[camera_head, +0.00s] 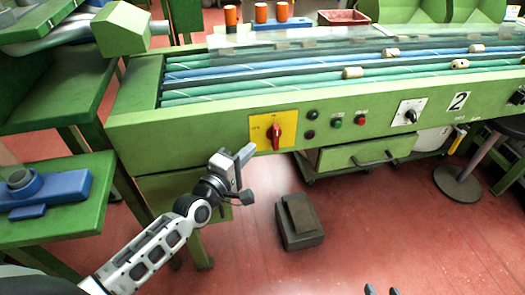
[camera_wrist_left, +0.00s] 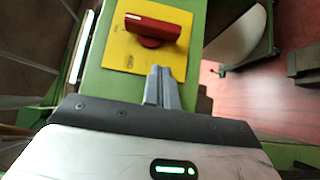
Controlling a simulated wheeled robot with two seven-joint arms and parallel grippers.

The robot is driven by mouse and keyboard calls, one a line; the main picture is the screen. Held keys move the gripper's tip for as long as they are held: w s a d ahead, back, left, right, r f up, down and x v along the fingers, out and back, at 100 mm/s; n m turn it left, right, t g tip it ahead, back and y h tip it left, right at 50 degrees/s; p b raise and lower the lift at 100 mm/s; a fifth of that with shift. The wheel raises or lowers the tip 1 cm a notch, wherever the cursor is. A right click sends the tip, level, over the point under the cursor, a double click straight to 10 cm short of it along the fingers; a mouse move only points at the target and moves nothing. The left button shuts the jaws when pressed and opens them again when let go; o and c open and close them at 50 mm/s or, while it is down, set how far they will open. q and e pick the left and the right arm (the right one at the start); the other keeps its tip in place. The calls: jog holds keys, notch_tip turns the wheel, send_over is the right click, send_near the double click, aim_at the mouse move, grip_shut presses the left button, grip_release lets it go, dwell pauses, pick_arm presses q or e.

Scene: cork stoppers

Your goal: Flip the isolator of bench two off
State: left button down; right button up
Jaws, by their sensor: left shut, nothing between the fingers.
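The isolator is a red rotary handle (camera_head: 275,133) on a yellow plate (camera_head: 259,122) on the green front of the bench marked 2 (camera_head: 458,101). The handle stands upright in the head view. In the left wrist view the red handle (camera_wrist_left: 152,22) lies crosswise on the yellow plate (camera_wrist_left: 118,50). Small marks sit beside it, too small to read surely. My left gripper (camera_head: 246,153) is shut and empty, just lower left of the handle; its fingertips (camera_wrist_left: 158,72) reach the plate's edge. I cannot tell whether they touch. My right gripper (camera_head: 381,291) shows only two separated fingertips at the bottom edge.
Push buttons (camera_head: 337,123) and a black selector knob (camera_head: 410,115) sit right of the isolator. Below are a drawer (camera_head: 365,152) and a dark block (camera_head: 299,221) on the red floor. A stool (camera_head: 459,182) stands right. A blue fixture (camera_head: 48,192) lies on the left table.

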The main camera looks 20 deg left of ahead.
aim_at(272, 142)
pick_arm(q)
jog(key=shift+w+d, duration=0.35)
jog(key=shift+d, duration=0.25)
jog(key=shift+w+d, duration=0.3)
jog(key=shift+d, duration=0.3)
jog(key=shift+w+d, duration=0.3)
jog(key=shift+d, duration=0.15)
jog(key=shift+f, duration=0.15)
